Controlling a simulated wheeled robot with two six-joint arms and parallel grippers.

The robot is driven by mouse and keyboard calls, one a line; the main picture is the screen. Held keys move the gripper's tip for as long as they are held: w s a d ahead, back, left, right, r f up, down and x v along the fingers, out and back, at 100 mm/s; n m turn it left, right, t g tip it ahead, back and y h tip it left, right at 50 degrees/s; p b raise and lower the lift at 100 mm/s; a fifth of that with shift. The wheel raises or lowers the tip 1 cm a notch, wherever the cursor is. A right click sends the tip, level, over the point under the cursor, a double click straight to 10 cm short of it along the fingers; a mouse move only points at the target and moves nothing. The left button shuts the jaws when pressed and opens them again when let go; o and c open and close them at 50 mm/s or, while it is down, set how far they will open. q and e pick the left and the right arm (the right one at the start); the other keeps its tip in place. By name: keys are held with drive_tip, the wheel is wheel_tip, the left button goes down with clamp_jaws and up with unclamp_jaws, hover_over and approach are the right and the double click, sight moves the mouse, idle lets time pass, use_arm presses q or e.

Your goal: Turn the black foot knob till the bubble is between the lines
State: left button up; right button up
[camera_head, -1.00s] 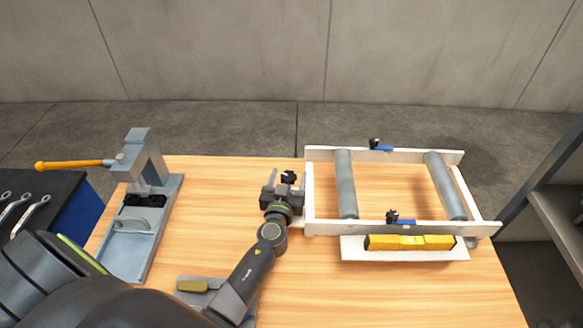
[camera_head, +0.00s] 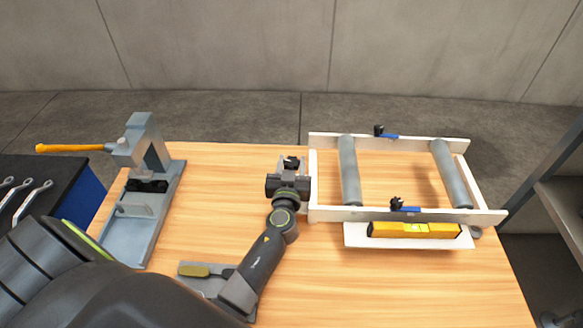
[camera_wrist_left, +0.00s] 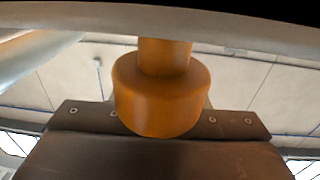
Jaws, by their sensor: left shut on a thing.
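The roller frame (camera_head: 335,213) has pale side rails and two grey rollers. A yellow spirit level (camera_head: 385,229) lies on a white plate along its near rail; its bubble is too small to read. A black knob (camera_head: 292,160) shows at the frame's left end. My left gripper (camera_head: 289,176) is shut at this knob, with the knob's top showing just past the fingers; the grip itself is mostly hidden. In the left wrist view, an orange-brown stepped cylinder (camera_wrist_left: 163,95) fills the middle; I cannot tell what part it is. My right gripper is out of view.
A grey press (camera_head: 145,200) with an orange handle (camera_head: 75,148) stands at the table's left. Two black knobs with blue parts, far (camera_head: 380,131) and near (camera_head: 397,204), sit on the rails. The wooden table (camera_head: 400,285) is clear in front. A shelf stands at right.

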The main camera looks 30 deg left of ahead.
use_arm(q)
drive_tip(key=shift+r+y, duration=0.1)
drive_tip(key=shift+y, duration=0.2)
drive_tip(key=o, duration=1)
wheel_tip(320, 180, up, 8)
drive_tip(key=shift+r+p, duration=0.15)
drive_tip(key=shift+p, duration=0.7)
drive_tip(key=shift+r, duration=0.8)
idle(0.3)
